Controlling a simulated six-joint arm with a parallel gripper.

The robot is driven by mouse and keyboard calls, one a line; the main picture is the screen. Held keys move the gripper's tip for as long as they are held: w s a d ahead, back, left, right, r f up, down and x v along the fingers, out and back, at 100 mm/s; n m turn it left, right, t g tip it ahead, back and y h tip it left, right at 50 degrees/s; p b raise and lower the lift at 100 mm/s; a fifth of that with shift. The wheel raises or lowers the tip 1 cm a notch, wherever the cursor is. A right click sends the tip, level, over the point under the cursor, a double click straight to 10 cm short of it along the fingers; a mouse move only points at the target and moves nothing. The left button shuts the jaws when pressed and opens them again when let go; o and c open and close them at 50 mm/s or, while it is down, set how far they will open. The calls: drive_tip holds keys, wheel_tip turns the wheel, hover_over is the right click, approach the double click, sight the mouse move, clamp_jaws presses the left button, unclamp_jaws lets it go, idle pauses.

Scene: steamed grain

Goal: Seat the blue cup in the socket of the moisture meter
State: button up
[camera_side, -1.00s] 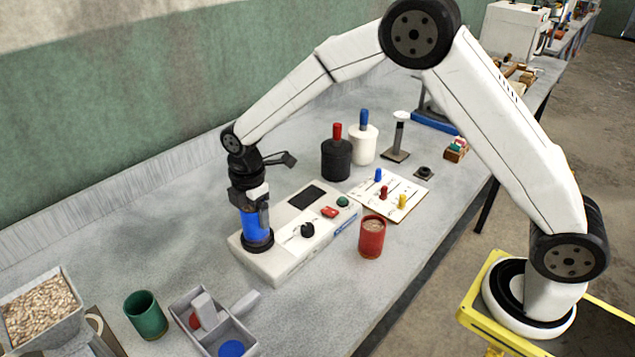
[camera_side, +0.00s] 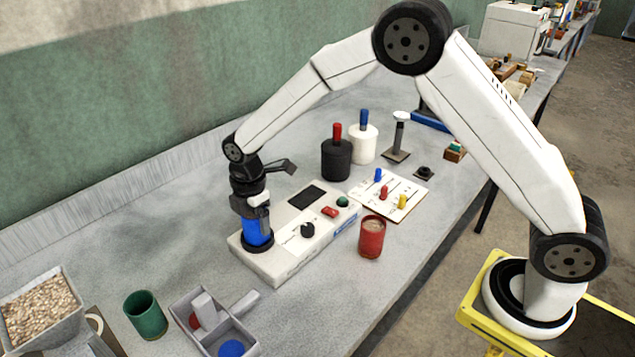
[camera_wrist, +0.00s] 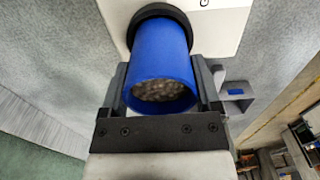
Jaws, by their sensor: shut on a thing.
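The blue cup (camera_side: 257,231) stands upright at the left end of the white moisture meter (camera_side: 284,258), its lower end at the black socket ring (camera_side: 258,247). My gripper (camera_side: 252,210) is shut on the cup from above. In the wrist view the blue cup (camera_wrist: 162,60) shows between the two fingers of my gripper (camera_wrist: 163,95), with grain visible in its mouth. The far end of the cup meets the dark socket ring (camera_wrist: 160,10). How deep the cup sits is hidden by the ring.
A red cup (camera_side: 372,238) with grain stands right of the meter. A green cup (camera_side: 146,316), a grey divided tray (camera_side: 243,340) and a grain bin (camera_side: 72,318) are at front left. Black (camera_side: 336,160) and white (camera_side: 363,145) canisters and a peg board (camera_side: 412,187) stand behind.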

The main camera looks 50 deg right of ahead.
idle(0.3)
drive_tip(key=o, duration=1.1)
drive_tip(key=shift+c, duration=0.2)
wheel_tip(320, 180, up, 7)
idle(0.6)
idle(0.3)
